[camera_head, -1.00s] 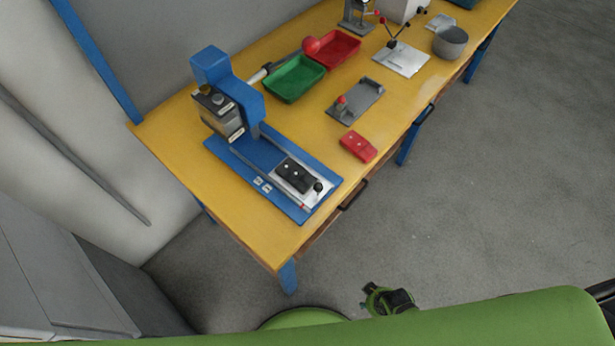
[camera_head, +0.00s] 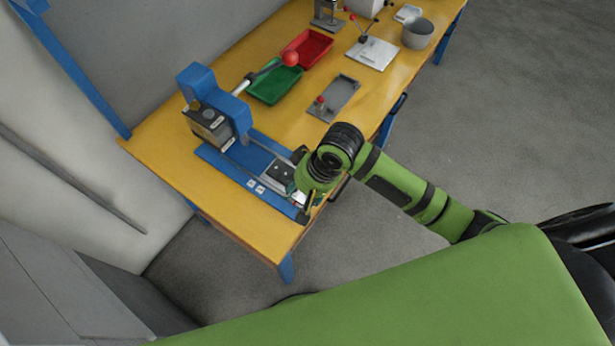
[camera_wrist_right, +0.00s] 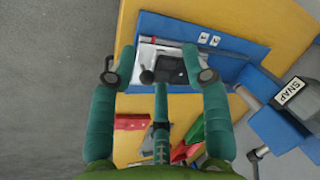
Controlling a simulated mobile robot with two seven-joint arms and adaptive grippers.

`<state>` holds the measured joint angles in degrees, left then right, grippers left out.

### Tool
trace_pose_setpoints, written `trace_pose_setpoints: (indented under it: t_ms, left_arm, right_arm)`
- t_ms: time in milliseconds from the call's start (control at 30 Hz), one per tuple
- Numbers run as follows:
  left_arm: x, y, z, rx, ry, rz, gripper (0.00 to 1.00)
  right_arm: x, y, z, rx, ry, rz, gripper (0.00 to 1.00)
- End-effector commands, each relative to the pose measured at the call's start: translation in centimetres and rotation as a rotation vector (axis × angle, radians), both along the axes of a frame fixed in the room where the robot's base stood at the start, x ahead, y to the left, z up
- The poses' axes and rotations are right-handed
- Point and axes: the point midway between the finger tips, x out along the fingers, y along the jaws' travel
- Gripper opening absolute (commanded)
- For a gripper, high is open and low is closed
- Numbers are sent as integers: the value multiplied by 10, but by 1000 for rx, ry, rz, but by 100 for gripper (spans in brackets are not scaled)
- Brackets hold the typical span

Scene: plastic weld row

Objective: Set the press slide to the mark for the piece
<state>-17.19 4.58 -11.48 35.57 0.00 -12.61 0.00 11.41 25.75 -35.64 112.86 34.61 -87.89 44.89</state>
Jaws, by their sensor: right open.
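The blue press (camera_head: 205,112) stands on the left part of the yellow bench. Its blue base (camera_head: 222,163) runs toward the front edge. The silver slide (camera_wrist_right: 147,50) sits on that base with a black piece (camera_wrist_right: 172,68) on it; the piece also shows in the head view (camera_head: 280,171). A dark round knob (camera_wrist_right: 147,76) stands at the slide's front end. My right gripper (camera_wrist_right: 153,64) is open above the slide's front end, with the knob between its fingers in the picture. Contact cannot be told. In the head view my right gripper (camera_head: 304,190) partly hides the slide. My left gripper is out of view.
Two white labels (camera_wrist_right: 208,39) mark the base.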

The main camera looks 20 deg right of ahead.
Motion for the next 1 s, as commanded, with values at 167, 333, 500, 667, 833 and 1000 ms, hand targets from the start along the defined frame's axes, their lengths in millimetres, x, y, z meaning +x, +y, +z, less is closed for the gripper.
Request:
trace_pose_setpoints:
  t_ms: [167, 333, 500, 667, 833, 1000]
  left_arm:
    - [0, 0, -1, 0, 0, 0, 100]
    - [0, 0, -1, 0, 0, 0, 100]
    - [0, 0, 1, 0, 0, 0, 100]
    - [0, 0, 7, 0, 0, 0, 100]
    - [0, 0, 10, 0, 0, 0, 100]
    - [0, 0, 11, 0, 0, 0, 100]
  right_arm:
    - [30, -24, -2, -42, 87, -136, 48]
    - [46, -43, 1, -67, 142, -248, 48]
    - [50, -45, -7, -71, 161, -280, 48]
    - [51, -40, -30, -71, 161, -280, 48]
    - [52, -35, -54, -69, 159, -278, 48]
    - [53, -34, -66, -70, 156, -276, 48]
